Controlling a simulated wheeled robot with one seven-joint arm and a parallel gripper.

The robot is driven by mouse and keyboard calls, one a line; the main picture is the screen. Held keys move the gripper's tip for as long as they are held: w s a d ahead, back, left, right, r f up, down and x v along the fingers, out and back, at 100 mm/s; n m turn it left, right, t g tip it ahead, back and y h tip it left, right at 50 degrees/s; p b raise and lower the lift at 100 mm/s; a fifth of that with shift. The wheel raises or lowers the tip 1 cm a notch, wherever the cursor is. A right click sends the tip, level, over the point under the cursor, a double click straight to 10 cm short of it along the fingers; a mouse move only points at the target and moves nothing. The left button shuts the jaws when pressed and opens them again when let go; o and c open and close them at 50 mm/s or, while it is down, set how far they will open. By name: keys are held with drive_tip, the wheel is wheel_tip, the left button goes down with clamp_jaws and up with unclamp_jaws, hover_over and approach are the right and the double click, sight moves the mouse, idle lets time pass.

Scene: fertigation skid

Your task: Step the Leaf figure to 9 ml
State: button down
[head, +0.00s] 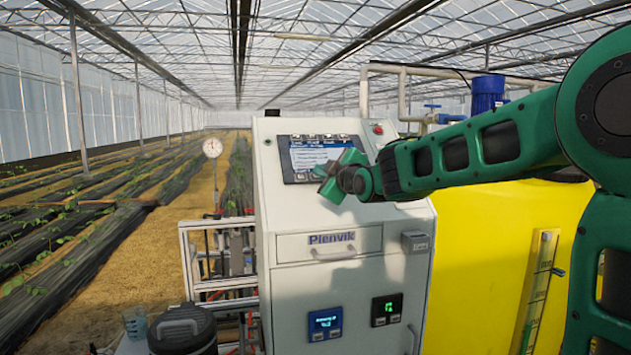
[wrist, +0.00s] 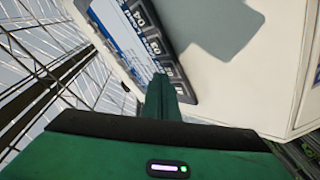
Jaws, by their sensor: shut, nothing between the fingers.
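The controller's display panel (head: 300,150) is on the sloped upper face of the white cabinet. It has a lit screen with a blue header and rows of text too small to read, so I cannot pick out the Leaf figure. A row of small keys runs along the panel's edge, and the panel also shows tilted in the wrist view (wrist: 128,38). My gripper (head: 330,180) is shut and empty, at the lower right of the panel, hiding part of it. In the wrist view its closed fingertips (wrist: 160,80) are near the edge of the panel; I cannot tell whether they touch it.
The white cabinet (head: 300,222) has a red button (head: 377,129), a drawer, and two small displays lower down, blue (head: 325,324) and green (head: 386,309). A yellow tank (head: 480,250) stands to the right. A gauge (head: 212,148) and pipework stand to the left.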

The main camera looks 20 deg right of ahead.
drive_tip(key=shift+w+f, duration=0.25)
idle(0.5)
drive_tip(key=shift+s, duration=0.1)
idle(0.3)
drive_tip(key=shift+s+r, duration=0.4)
drive_tip(key=shift+r, duration=0.15)
drive_tip(key=s+r, duration=0.1)
drive_tip(key=r, duration=0.1)
drive_tip(key=s+r, duration=0.1)
drive_tip(key=s, duration=0.1)
drive_tip(key=shift+s+r, duration=0.2)
drive_tip(key=shift+r, duration=0.15)
idle(1.4)
